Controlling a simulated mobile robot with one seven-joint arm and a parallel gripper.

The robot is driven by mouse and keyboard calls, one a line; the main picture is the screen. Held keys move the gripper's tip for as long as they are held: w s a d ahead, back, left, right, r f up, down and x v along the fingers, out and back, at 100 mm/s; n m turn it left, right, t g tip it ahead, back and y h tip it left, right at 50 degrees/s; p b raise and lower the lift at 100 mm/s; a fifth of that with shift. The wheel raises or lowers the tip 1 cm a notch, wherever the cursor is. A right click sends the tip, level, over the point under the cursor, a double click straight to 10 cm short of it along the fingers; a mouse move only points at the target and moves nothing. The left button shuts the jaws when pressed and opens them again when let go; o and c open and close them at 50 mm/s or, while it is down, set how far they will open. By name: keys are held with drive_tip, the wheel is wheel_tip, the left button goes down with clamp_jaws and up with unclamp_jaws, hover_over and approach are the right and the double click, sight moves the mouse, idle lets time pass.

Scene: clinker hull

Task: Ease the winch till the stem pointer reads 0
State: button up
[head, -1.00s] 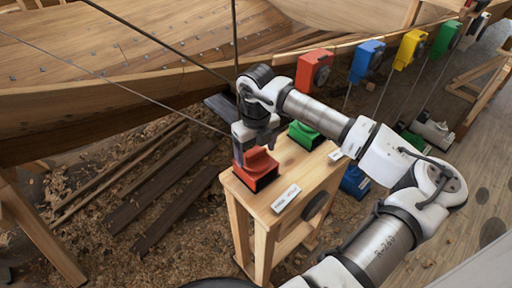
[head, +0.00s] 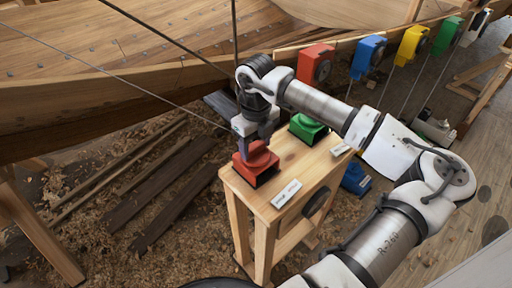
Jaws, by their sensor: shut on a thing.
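A red device (head: 256,166) with a dark base sits at the near left of a wooden stand's top. My gripper (head: 254,146) points down over it and is shut on its upper part; the exact contact is partly hidden by the fingers. A similar green device (head: 308,128) sits behind it to the right, apart from the gripper. I cannot tell from the picture which of these is the winch. No stem pointer or its scale can be made out.
The planked hull (head: 90,90) lies behind. Red, blue, yellow and green blocks (head: 369,55) hang along it. Loose planks (head: 150,190) lie on the shavings.

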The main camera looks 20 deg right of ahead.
drive_tip(key=n+b, duration=0.2)
drive_tip(key=b, duration=0.1)
drive_tip(key=shift+f, duration=0.25)
drive_tip(key=shift+r+n+b, duration=0.15)
drive_tip(key=shift+n+b, duration=0.6)
drive_tip(key=shift+n, duration=0.2)
drive_tip(key=shift+r+n+b, duration=0.1)
drive_tip(key=shift+n+b, duration=0.65)
drive_tip(key=shift+n, duration=0.2)
drive_tip(key=o, duration=1)
drive_tip(key=shift+r, duration=0.1)
wheel_tip(320, 180, up, 14)
drive_tip(key=b, duration=0.1)
